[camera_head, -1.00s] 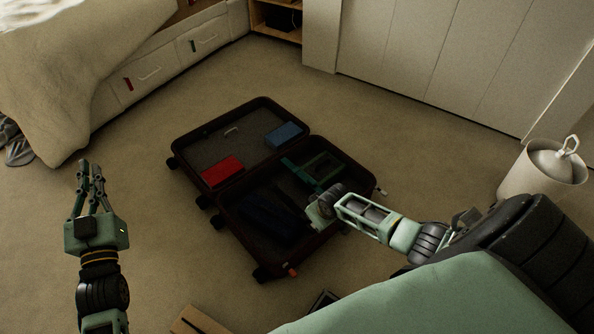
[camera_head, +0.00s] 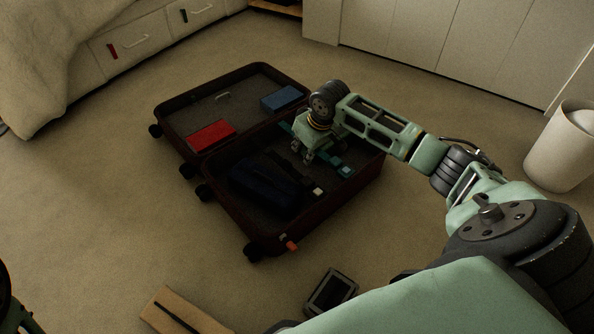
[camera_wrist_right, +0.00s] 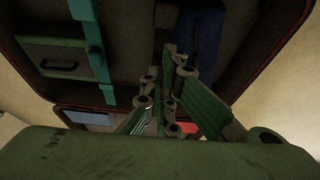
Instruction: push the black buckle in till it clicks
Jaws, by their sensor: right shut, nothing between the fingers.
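The open suitcase (camera_head: 232,215) lies on the floor. In its near half are a teal strap with a teal end piece (camera_head: 345,171) and a small black-and-pale piece (camera_head: 317,190) that may be the black buckle; its details are too small to tell. My right gripper (camera_head: 308,157) is shut and empty over the right side of this half, near the strap. In the right wrist view its fingers (camera_wrist_right: 173,65) are together. I cannot tell whether the fingers touch anything.
A red box (camera_head: 210,135) and a blue box (camera_head: 284,98) lie in the far half; dark blue cloth (camera_head: 262,182) lies in the near half. A cardboard piece (camera_head: 185,313) and dark framed object (camera_head: 331,291) lie in front. A bin (camera_head: 558,155) stands right.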

